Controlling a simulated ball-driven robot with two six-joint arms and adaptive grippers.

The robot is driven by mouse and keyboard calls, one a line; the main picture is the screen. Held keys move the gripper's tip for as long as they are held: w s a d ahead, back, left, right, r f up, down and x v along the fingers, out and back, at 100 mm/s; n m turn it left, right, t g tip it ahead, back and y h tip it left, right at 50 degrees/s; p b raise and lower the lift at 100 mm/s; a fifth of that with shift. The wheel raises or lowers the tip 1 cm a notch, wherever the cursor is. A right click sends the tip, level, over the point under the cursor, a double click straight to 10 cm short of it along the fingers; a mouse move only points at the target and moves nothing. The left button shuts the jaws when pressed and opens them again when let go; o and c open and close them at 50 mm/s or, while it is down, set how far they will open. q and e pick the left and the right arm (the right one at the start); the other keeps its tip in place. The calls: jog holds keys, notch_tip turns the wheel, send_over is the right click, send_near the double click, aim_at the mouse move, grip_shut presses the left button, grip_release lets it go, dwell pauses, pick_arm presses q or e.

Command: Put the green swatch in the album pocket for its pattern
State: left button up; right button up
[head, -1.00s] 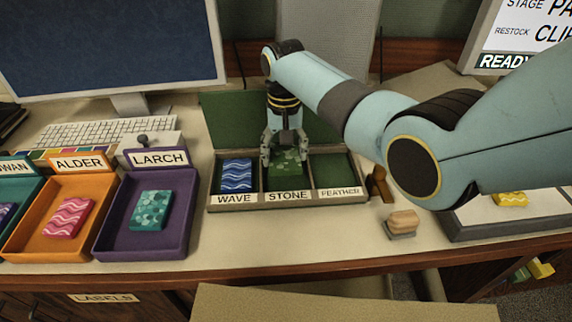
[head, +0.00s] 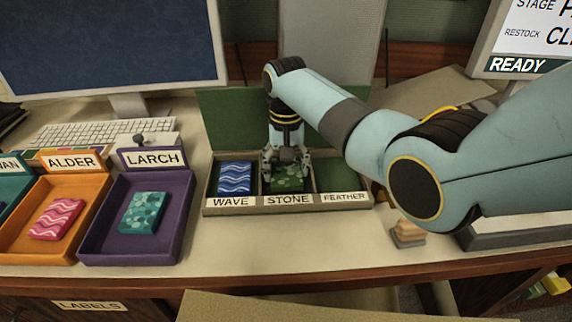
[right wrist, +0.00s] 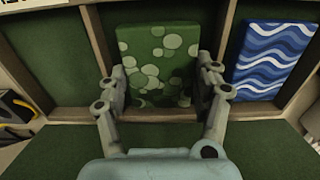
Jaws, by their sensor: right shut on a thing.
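The green swatch (head: 288,182) with pale round stone-like spots is in the middle album pocket, labelled STONE (head: 289,199). My right gripper (head: 286,171) points down and is shut on it, with one finger at each side. The right wrist view shows the green swatch (right wrist: 158,45) between the two fingers, within the pocket's dividers. Whether it rests on the pocket floor is hard to tell. The album (head: 259,201) also has a WAVE pocket holding a blue wavy swatch (head: 236,177) and an empty FEATHER pocket (head: 340,178). My left gripper is out of view.
At the left, the purple LARCH tray (head: 130,246) holds a teal spotted swatch (head: 142,212), and the orange ALDER tray (head: 30,250) holds a pink wavy one (head: 57,219). A small stacked block (head: 407,232) stands right of the album. The table front is clear.

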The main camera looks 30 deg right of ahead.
aim_at(286, 171)
jog(key=o, duration=1.2)
jog(key=shift+c, duration=0.2)
notch_tip(286, 171, up, 13)
jog(key=shift+r+p, duration=0.15)
jog(key=shift+p, duration=0.25)
